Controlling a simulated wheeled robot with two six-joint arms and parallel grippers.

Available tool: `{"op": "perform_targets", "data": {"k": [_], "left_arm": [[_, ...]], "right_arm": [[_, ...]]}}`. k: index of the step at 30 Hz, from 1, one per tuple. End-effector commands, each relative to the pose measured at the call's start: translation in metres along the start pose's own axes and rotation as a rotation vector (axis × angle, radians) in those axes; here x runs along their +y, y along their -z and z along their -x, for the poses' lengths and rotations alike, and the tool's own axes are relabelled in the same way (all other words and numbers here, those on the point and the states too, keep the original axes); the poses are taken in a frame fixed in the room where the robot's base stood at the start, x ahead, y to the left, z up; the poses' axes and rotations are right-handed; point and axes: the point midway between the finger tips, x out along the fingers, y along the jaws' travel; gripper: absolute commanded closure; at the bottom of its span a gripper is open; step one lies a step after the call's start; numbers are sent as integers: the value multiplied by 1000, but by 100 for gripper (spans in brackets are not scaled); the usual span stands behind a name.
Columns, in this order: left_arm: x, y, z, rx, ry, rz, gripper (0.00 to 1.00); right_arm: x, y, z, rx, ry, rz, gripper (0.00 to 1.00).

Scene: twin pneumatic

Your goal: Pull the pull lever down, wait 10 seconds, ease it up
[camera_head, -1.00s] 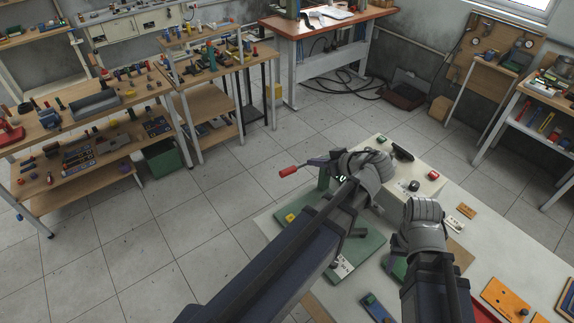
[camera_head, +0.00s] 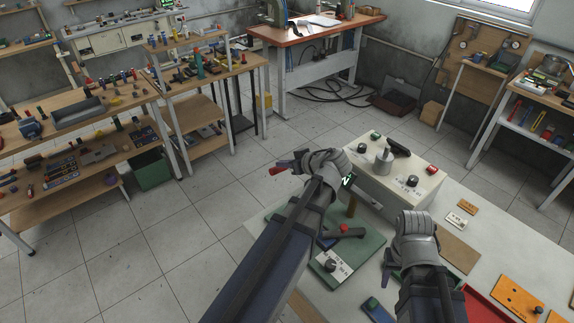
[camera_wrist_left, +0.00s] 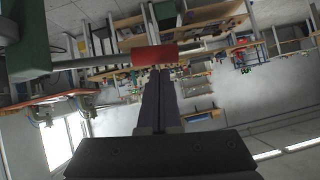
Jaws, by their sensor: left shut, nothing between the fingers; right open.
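The pull lever shows its red grip (camera_head: 278,170) at the left of the green base plate (camera_head: 352,252) in the head view. In the left wrist view the red grip (camera_wrist_left: 155,56) sits on a grey rod that runs left to a green block (camera_wrist_left: 28,42). My left gripper (camera_head: 290,164) is shut and empty at the grip. In the left wrist view its fingers (camera_wrist_left: 160,90) are together and the red grip crosses in front of them; whether they touch cannot be told. My right gripper (camera_head: 416,232) is open over the table, its fingers mostly hidden.
A pale control box (camera_head: 400,182) with knobs and buttons stands behind the grippers. A red tray (camera_head: 490,308) and an orange plate (camera_head: 520,298) lie at the right. Shelves of tools stand at the far left, with open floor before them.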

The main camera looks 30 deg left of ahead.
Motion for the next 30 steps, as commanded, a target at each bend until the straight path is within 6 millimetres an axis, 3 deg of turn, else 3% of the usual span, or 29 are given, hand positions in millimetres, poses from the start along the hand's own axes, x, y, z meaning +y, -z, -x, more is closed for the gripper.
{"op": "perform_targets", "data": {"k": [15,23,30], "left_arm": [[0,-4,-3,0,0,0,100],[-3,-22,-15,0,0,0,100],[-4,-20,-14,0,0,0,100]], "right_arm": [[0,0,-5,0,0,1,50],[-2,2,-26,0,0,0,50],[-2,1,-24,0,0,0,50]]}}
